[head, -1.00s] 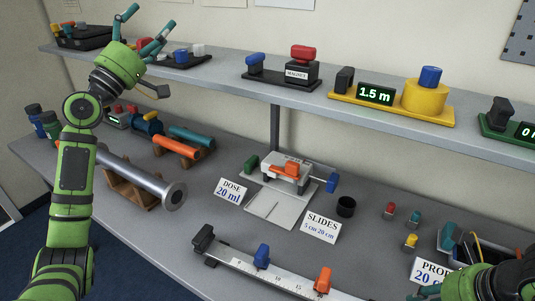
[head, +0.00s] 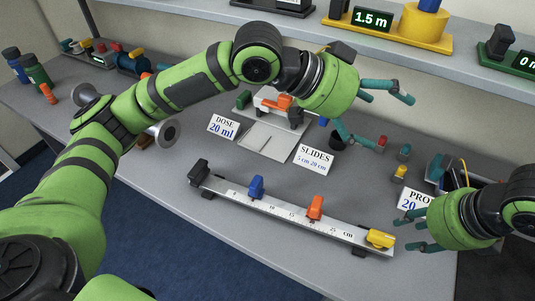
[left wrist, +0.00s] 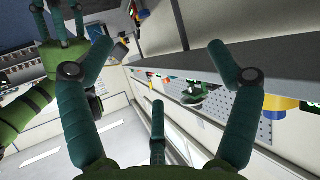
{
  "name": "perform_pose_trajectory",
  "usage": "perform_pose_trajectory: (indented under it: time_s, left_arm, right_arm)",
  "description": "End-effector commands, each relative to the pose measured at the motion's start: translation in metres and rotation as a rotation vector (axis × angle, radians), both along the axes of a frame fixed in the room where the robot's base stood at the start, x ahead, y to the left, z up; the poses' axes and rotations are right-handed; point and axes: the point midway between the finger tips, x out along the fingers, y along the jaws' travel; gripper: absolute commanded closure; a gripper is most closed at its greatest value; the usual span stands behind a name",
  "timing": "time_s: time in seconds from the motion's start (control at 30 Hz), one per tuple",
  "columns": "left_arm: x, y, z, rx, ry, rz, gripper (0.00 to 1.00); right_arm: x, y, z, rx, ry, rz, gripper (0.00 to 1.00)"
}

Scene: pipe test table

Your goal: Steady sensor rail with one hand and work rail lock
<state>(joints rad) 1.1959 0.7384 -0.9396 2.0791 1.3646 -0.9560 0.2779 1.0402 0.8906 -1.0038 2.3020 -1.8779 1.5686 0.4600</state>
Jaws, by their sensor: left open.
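The sensor rail (head: 290,214) is a pale metal bar with a cm scale, lying diagonally along the table's front. It carries a black end block (head: 200,171), a blue slider (head: 256,187), an orange slider (head: 315,206) and a yellow block (head: 380,239) at its right end. Which part is the lock is not marked. My left gripper (head: 393,121) is open and empty above the table, behind and above the rail; its spread fingers show in the left wrist view (left wrist: 160,75). My right gripper (head: 406,234) is open, its fingertips just right of the yellow block, apart from it.
Behind the rail stand a DOSE card (head: 223,127), a SLIDES card (head: 314,157) and a white device with an orange part (head: 277,102). Small coloured pegs (head: 399,173) and a dark bin (head: 470,180) are at right. The shelf (head: 400,60) runs behind.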

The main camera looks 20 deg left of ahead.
Motion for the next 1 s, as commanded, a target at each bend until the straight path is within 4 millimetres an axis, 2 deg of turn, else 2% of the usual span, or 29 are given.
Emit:
perform_pose_trajectory:
  time_s: [0.03, 0.07, 0.1, 0.2, 0.3, 0.4, 0.5, 0.63, 0.77, 1.0]
  left_arm:
    - [-0.009, 0.000, -0.029, 0.127, -0.007, -0.042, 0.10]
    - [-0.013, 0.004, -0.047, 0.203, -0.008, -0.063, 0.10]
    - [-0.018, 0.012, -0.070, 0.301, -0.007, -0.094, 0.10]
    - [-0.027, 0.044, -0.120, 0.534, 0.012, -0.172, 0.10]
    - [-0.038, 0.080, -0.159, 0.732, 0.050, -0.264, 0.10]
    - [-0.049, 0.113, -0.186, 0.884, 0.095, -0.360, 0.10]
    - [-0.060, 0.138, -0.202, 0.988, 0.136, -0.444, 0.10]
    - [-0.068, 0.156, -0.212, 1.058, 0.171, -0.512, 0.10]
    - [-0.071, 0.161, -0.223, 1.079, 0.183, -0.533, 0.10]
    - [-0.072, 0.161, -0.258, 1.076, 0.184, -0.532, 0.10]
  right_arm:
    - [0.000, 0.000, 0.000, 0.000, 0.000, 0.000, 0.61]
    - [0.000, 0.000, 0.000, 0.000, 0.000, 0.000, 0.61]
    - [0.000, 0.000, 0.000, 0.000, 0.000, 0.000, 0.61]
    - [0.000, 0.000, 0.000, 0.000, 0.000, 0.000, 0.61]
    - [0.000, 0.000, 0.000, 0.000, 0.000, 0.000, 0.61]
    - [0.000, 0.000, 0.000, 0.000, 0.000, 0.000, 0.61]
    - [0.000, 0.000, 0.000, 0.000, 0.000, 0.000, 0.61]
    - [0.000, 0.000, 0.000, 0.000, 0.000, 0.000, 0.61]
    - [0.000, 0.000, 0.000, 0.000, 0.000, 0.000, 0.61]
    - [0.000, 0.000, 0.000, 0.000, 0.000, 0.000, 0.61]
